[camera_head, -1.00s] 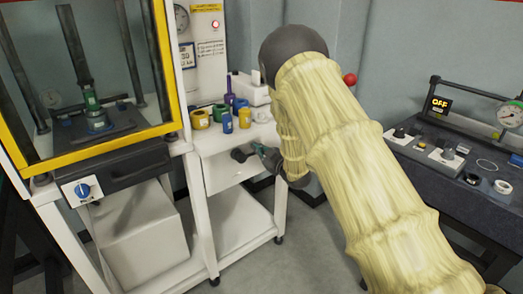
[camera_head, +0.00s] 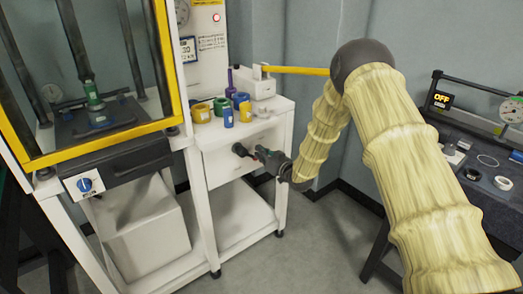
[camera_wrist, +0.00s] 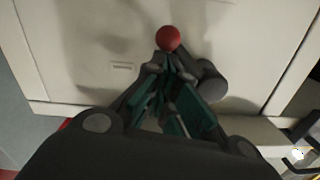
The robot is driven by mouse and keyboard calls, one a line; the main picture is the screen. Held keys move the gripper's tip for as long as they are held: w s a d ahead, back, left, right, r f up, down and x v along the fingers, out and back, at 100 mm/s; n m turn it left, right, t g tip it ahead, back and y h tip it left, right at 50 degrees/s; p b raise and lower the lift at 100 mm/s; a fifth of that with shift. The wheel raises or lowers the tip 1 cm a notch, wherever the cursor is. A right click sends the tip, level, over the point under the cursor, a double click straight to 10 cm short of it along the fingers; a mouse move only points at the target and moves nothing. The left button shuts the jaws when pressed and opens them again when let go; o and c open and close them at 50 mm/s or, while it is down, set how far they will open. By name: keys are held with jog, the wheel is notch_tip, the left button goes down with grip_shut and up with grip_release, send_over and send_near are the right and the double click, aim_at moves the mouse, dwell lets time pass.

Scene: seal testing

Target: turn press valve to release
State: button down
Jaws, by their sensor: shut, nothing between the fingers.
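A dark round knob (camera_head: 240,150) sticks out from the front of the white cabinet; it looks like the press valve, though its label cannot be read. In the wrist view a grey cylinder (camera_wrist: 209,80) stands out beside my fingers, probably this knob. A red ball (camera_wrist: 168,38) shows just past my fingertips; I cannot tell whether they touch it. My gripper (camera_head: 256,152) is just right of the knob, facing the cabinet. In the wrist view its teal-lined fingers (camera_wrist: 172,72) come together, shut and empty.
A yellow bar (camera_head: 296,70) runs from the white unit on the cabinet towards my arm. Several coloured cups (camera_head: 202,113) stand on the cabinet top. A dark bench (camera_head: 480,165) is right.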

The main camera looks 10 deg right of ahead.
jog(key=a+f+m, duration=0.1)
jog(key=m, duration=0.1)
jog(key=s+a+f+m+b, duration=0.1)
jog(key=f+m, duration=0.1)
jog(key=m, duration=0.1)
jog(key=f+m+b, duration=0.1)
jog(key=m, duration=0.1)
jog(key=shift+s+a+f+m+y, duration=0.2)
jog(key=shift+a+m+y, duration=0.1)
jog(key=shift+a+m, duration=0.1)
dwell(0.3)
dwell(0.4)
